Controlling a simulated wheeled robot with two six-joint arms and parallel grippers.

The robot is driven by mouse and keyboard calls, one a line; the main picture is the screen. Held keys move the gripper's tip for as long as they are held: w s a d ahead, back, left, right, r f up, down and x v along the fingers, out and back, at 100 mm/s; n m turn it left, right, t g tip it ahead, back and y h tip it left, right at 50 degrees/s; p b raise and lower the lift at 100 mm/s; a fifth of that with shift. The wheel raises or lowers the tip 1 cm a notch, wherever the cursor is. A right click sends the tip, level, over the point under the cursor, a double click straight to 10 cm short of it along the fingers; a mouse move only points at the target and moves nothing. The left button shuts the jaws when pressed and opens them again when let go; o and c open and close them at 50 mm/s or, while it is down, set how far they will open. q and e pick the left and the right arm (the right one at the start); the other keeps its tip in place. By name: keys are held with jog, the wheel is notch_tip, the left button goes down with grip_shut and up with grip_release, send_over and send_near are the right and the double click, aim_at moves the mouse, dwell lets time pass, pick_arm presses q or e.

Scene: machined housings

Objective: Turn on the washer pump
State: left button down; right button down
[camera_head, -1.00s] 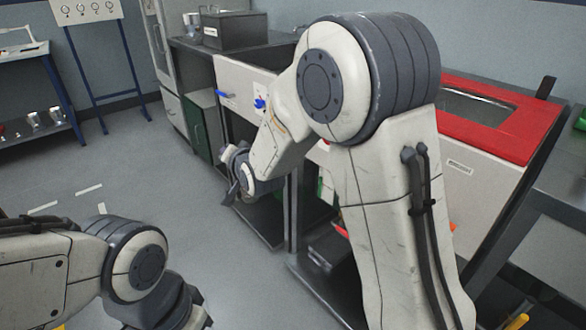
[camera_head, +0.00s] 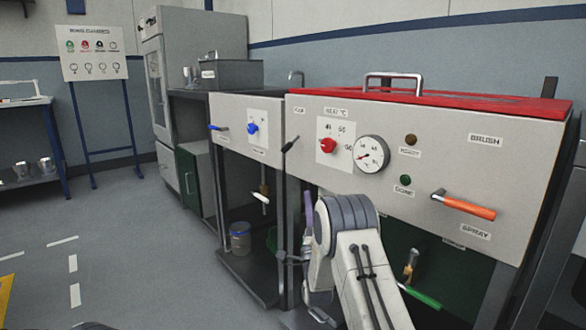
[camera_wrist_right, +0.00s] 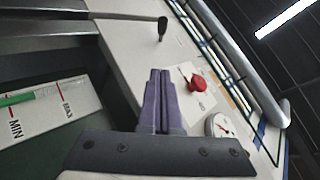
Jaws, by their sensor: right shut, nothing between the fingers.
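The washer (camera_head: 440,150) is a pale cabinet with a red lid. A black toggle lever (camera_head: 290,145) sticks out at the left end of its front, below a small label too small to read surely. The lever also shows in the right wrist view (camera_wrist_right: 162,29), beyond my fingertips. My right gripper (camera_head: 308,203) is shut and empty, its purple fingers in front of the washer, below the lever and apart from it. The shut fingers fill the middle of the right wrist view (camera_wrist_right: 160,76). My left gripper is out of view.
Right of the lever are a red heat knob (camera_head: 327,146), a round gauge (camera_head: 371,154) and an orange spray handle (camera_head: 464,206). The floor at left is clear.

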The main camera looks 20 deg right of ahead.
send_near(290, 145)
jog(key=shift+w+d+f+x, duration=0.25)
jog(key=shift+d+f+x, duration=0.15)
jog(key=shift+x, duration=2.4)
